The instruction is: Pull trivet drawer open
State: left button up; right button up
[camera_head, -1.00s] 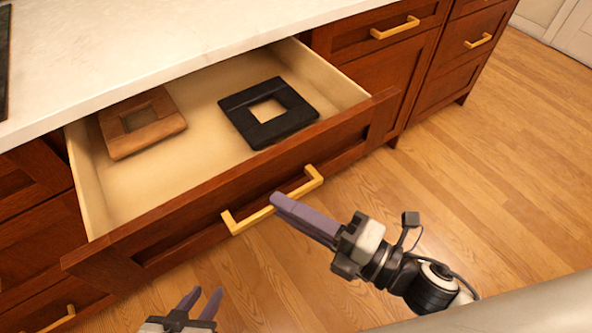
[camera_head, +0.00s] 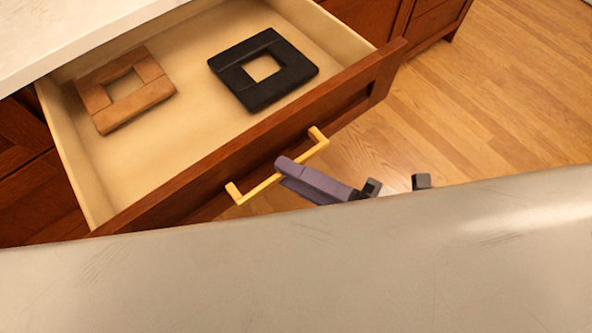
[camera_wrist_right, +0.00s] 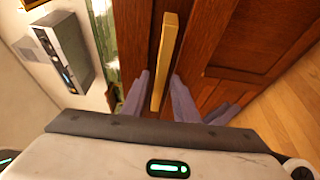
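The trivet drawer (camera_head: 330,107) is wooden with a pale inside and stands pulled out from under the counter. A brown square trivet (camera_head: 96,98) lies inside at the left and a black square trivet (camera_head: 230,80) at the right. The drawer's yellow bar handle (camera_head: 318,148) is on its front. My right gripper (camera_head: 284,165) is at the middle of the handle. My left gripper is out of view.
The white countertop (camera_head: 70,25) lies above the drawer at upper left. More wooden cabinets (camera_head: 425,30) stand at upper right. Wooden floor (camera_head: 500,100) is clear at the right. A grey surface of mine covers the bottom of the head view.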

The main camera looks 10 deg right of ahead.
dwell(0.5)
jog(key=v, duration=1)
jog(key=shift+s+d, duration=0.1)
dwell(0.4)
